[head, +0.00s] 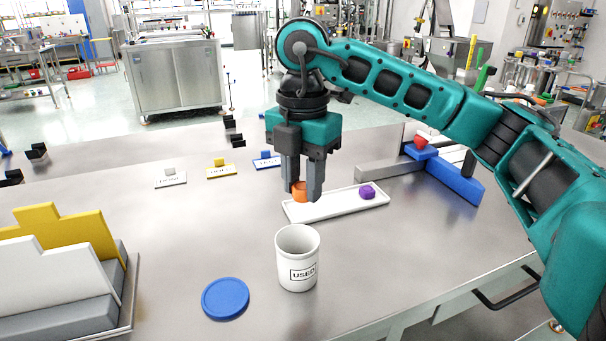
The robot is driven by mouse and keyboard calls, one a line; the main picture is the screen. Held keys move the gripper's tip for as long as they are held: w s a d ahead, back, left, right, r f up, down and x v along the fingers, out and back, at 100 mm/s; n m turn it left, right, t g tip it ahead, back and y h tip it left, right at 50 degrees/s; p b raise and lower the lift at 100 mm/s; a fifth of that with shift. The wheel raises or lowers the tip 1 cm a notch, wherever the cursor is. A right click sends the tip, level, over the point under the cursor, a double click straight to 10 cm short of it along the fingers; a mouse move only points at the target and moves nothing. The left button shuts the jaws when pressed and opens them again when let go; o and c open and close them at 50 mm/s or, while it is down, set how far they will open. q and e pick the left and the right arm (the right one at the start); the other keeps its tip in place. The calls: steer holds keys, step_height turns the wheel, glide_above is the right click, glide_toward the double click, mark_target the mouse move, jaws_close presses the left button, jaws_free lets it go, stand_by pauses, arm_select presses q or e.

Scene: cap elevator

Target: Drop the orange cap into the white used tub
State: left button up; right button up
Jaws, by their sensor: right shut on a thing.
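The orange cap (300,191) is between the fingers of my right gripper (304,190), which is shut on it. The gripper points down over the left end of a shallow white tray (340,206), behind the tub in the picture. The cap is partly hidden by the fingers, and I cannot tell how far it is above the tray. The white used tub (297,262) stands upright on the bench, marked "USED", with its open top facing up. My left gripper is not in view.
A purple cap (367,192) sits in the white tray. A blue disc (225,299) lies left of the tub. Label stands (220,169) are at the back. A blue bar structure (450,178) with a red cap (421,143) is at right. Yellow and white panels (70,235) stand at left.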

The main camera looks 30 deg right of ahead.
mark_target(303, 186)
step_height(303, 186, down, 2)
steer(key=shift+f+b, duration=0.15)
steer(key=shift+b, duration=0.4)
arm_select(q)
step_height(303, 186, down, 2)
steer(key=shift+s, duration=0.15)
arm_select(e)
steer(key=o, duration=1.1)
arm_select(q)
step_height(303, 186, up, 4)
steer(key=p, duration=0.3)
steer(key=shift+p, duration=0.4)
arm_select(e)
step_height(303, 186, up, 13)
